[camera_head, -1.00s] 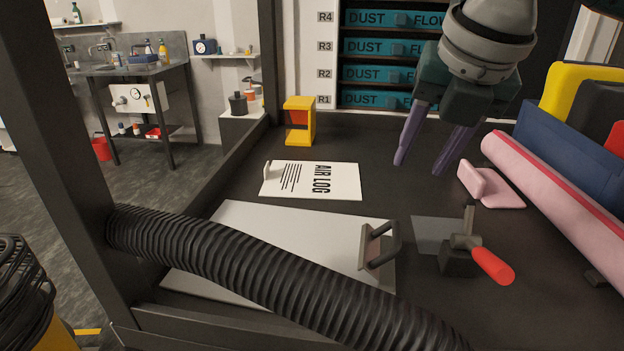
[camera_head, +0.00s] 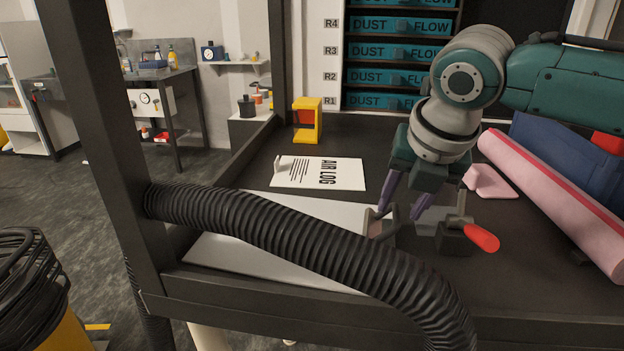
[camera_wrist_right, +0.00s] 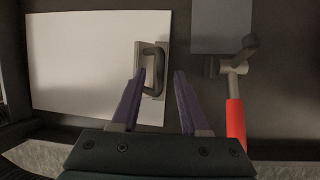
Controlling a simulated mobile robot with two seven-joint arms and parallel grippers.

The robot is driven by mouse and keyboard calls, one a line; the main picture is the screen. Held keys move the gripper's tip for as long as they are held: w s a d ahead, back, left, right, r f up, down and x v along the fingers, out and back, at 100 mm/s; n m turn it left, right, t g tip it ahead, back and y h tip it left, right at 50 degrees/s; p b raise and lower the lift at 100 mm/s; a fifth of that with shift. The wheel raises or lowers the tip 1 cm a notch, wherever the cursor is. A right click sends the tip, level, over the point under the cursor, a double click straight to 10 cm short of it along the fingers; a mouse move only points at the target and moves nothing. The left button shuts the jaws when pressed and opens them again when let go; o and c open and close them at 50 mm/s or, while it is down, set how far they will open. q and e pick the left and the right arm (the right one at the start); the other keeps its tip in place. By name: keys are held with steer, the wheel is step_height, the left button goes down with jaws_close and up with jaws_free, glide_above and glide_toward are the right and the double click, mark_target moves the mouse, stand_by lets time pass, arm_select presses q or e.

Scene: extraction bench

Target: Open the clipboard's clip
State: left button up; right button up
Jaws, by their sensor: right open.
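A large pale board (camera_head: 325,211), apparently the clipboard, lies flat on the dark bench, partly hidden by the black hose. A grey bar with a dark loop (camera_wrist_right: 152,68), apparently its clip, sits at its right edge. My right gripper (camera_head: 400,212) is low over that edge, pointing down, its purple fingers apart. I cannot tell whether the left finger touches the loop. My left gripper is not in view.
A clamp with a red handle (camera_head: 481,237) stands just right of the gripper. A ribbed hose (camera_head: 300,235) crosses in front. A white AIR LOG sheet (camera_head: 318,173) with a small upright tab lies behind the board. A pink roll (camera_head: 560,200) lies at the right.

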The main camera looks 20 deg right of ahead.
steer(key=shift+w+f, duration=0.1)
steer(key=shift+f, duration=0.2)
jaws_close()
stand_by(0.5)
